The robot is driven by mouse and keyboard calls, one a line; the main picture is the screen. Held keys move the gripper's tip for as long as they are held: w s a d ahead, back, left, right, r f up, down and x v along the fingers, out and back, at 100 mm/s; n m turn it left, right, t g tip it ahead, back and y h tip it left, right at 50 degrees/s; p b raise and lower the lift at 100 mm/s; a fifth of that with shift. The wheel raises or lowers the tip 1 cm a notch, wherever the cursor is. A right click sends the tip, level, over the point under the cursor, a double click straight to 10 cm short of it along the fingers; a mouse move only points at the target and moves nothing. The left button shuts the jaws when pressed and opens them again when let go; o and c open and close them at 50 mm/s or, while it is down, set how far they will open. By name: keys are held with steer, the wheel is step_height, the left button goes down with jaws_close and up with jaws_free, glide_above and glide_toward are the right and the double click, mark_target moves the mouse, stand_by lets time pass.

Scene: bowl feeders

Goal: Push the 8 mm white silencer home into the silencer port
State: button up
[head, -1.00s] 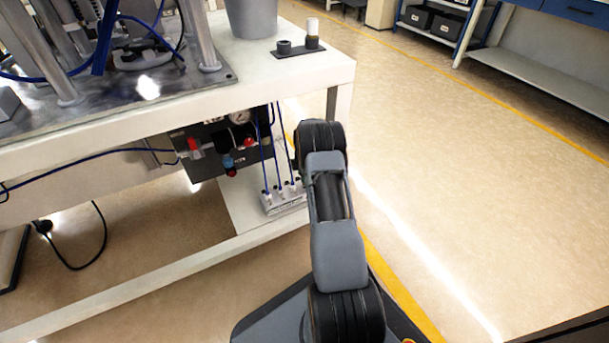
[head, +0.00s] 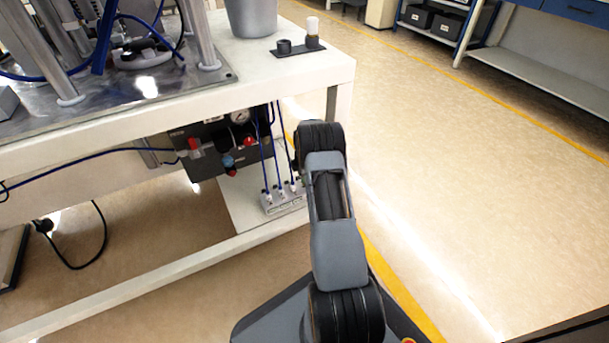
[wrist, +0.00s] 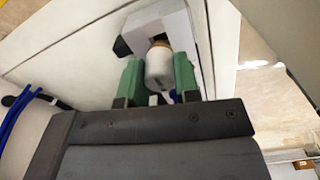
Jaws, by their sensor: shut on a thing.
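The white silencer (wrist: 158,68) sits between the two green fingers of my gripper (wrist: 157,76) in the wrist view, and the fingers are shut on it. It is a short white cylinder with a tan collar at its far end. That end faces a dark opening, which looks like the silencer port (wrist: 160,37), in a pale grey block (wrist: 178,28). The collar is at or very near the opening; I cannot tell how deep it is. In the head view my arm hides my gripper and the silencer.
A valve block (head: 284,199) with several blue tubes stands on the bench's lower shelf, left of my arm. A dark panel with a gauge (head: 240,116) and red knobs hangs under the bench top (head: 290,68). Open floor lies to the right.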

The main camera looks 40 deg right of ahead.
steer(key=shift+f, duration=1)
stand_by(0.3)
steer(key=o, duration=0.7)
steer(key=shift+r, duration=0.15)
steer(key=shift+r+p, duration=1.95)
steer(key=shift+r, duration=1)
steer(key=shift+o, duration=0.3)
